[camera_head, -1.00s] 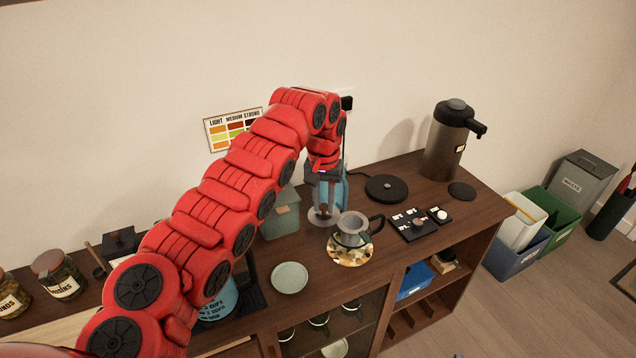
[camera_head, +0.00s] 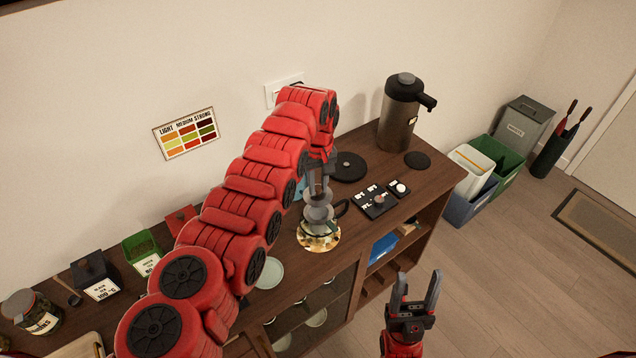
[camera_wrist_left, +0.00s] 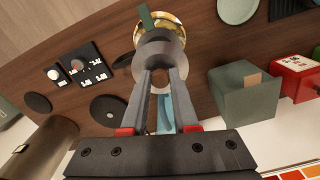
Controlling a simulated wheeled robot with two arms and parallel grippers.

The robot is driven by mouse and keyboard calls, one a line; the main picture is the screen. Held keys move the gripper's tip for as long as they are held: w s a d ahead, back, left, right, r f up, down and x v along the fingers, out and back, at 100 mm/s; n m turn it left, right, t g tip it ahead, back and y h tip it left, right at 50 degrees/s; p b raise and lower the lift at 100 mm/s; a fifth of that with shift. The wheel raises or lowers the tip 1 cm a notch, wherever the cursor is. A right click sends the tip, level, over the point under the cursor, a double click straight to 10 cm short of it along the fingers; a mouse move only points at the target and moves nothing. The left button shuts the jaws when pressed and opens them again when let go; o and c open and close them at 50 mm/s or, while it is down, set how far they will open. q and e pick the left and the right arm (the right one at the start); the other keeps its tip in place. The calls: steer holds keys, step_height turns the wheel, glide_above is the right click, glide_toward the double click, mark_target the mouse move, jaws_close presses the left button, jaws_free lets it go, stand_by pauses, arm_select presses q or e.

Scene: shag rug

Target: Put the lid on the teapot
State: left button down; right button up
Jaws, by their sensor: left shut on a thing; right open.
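The grey teapot (camera_head: 319,228) stands on a round patterned mat (camera_head: 305,243) near the sideboard's front edge, its dark handle to the right. My left gripper (camera_head: 318,186) is shut on the knob of the grey lid (camera_head: 312,198), above the teapot's mouth. In the left wrist view the lid (camera_wrist_left: 178,48) shows as a grey disc, its brown knob between the fingertips (camera_wrist_left: 160,78). The lid hides most of the teapot there, so I cannot tell how wide the gap is. My right gripper (camera_head: 417,295) is open and empty, in front of the sideboard.
A black panel (camera_head: 377,201) with small knobs lies right of the teapot. A black round plate (camera_head: 348,167) and a tall dispenser (camera_head: 399,115) stand behind. A pale green saucer (camera_head: 269,273) lies left of the teapot. Bins (camera_head: 480,175) stand on the floor at right.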

mark_target(319, 195)
arm_select(q)
steer(key=shift+s+d+r, duration=0.1)
steer(key=shift+s+r, duration=0.05)
steer(key=shift+s, duration=0.05)
steer(key=shift+s+f, duration=0.1)
steer(key=shift+f, duration=0.25)
step_height(319, 195, down, 4)
steer(key=b, duration=0.3)
steer(key=shift+r, duration=0.15)
steer(key=shift+f+b, duration=0.6)
steer(key=shift+f, duration=0.45)
steer(key=shift+f+b, duration=0.25)
steer(key=shift+b, duration=0.8)
stand_by(0.9)
steer(key=shift+r, duration=0.1)
steer(key=c, duration=0.6)
jaws_free()
steer(key=shift+o, duration=0.2)
